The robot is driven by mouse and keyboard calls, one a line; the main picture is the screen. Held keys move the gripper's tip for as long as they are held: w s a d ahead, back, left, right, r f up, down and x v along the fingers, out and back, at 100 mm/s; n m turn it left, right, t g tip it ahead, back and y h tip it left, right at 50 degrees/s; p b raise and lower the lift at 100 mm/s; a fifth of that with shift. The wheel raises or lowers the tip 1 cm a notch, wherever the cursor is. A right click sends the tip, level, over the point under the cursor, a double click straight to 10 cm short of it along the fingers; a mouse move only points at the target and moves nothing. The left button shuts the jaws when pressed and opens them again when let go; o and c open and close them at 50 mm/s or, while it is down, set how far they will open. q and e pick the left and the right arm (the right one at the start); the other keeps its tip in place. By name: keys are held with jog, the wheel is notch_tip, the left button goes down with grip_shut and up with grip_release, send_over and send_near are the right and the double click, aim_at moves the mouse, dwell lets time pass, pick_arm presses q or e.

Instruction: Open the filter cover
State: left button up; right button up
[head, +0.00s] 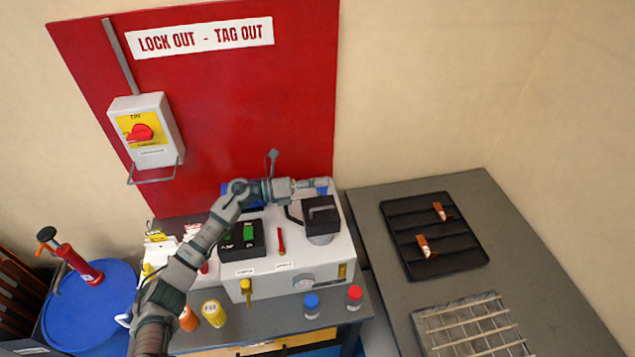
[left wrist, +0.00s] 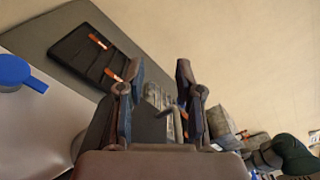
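The blue filter cover, a round cap with a tab, shows at the left edge of the left wrist view (left wrist: 12,72) on the white machine top. In the head view, blue patches show around my left gripper at the machine's back right, partly hidden by it. My left gripper (head: 318,185) reaches in over the back of the white bender machine (head: 325,270) and points right. In the left wrist view its two fingers (left wrist: 156,85) are spread with nothing gripped. The cover lies to the side of the fingers, apart from them. My right gripper is not recognisable in either view.
A black bending head (head: 320,215) stands just in front of my left gripper. A black button box (head: 243,241) and a red-handled lever (head: 281,241) are on the machine. A black tray (head: 400,215) with copper pieces lies on the grey table at right.

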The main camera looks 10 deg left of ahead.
pick_arm(q)
jog(key=shift+a, duration=0.1)
jog(key=v, duration=1.1)
jog(key=shift+a, duration=0.35)
jog(key=shift+d, duration=0.1)
